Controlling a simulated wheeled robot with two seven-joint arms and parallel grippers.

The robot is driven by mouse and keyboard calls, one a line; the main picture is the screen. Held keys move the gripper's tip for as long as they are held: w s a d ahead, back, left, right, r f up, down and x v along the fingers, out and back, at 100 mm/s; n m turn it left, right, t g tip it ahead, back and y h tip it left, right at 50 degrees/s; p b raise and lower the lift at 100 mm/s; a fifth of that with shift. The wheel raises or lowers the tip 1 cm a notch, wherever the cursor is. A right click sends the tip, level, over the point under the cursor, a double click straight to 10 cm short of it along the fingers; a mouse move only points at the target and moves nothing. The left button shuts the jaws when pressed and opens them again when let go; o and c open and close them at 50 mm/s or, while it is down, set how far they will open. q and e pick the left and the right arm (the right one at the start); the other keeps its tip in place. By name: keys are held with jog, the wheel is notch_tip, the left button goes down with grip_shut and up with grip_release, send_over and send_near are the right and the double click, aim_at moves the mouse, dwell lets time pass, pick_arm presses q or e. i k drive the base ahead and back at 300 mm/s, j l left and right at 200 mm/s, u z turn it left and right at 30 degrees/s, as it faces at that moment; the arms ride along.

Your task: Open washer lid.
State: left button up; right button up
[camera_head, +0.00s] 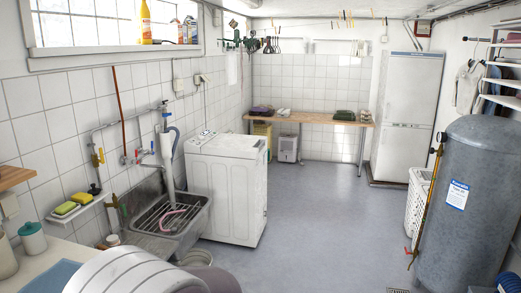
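The washer (222,192) is a white top-loading machine standing on the floor left of the picture's middle, right of a metal sink. Its lid (228,145) looks flat and closed on top. A control strip (200,137) with small knobs runs along the washer's wall side. The washer is some distance ahead, and its top and front are in plain view. Neither of my grippers shows in the head view.
A metal sink (192,227) with a rack and pink hose adjoins the washer's near side. A grey tank (470,200) and white basket (416,205) stand at right. A wooden table (310,117) and white fridge (408,110) are at the back. The middle floor (320,220) is clear.

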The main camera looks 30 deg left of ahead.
aim_at(223, 144)
jog(key=i+j+u, duration=0.35)
jog(key=i, duration=0.2)
jog(key=i+u, duration=0.3)
jog(key=i, duration=0.3)
jog(key=i+u, duration=0.15)
jog(key=i, duration=3.4)
jog(key=i+j+z, duration=0.2)
jog(key=i, duration=1)
jog(key=l, duration=0.1)
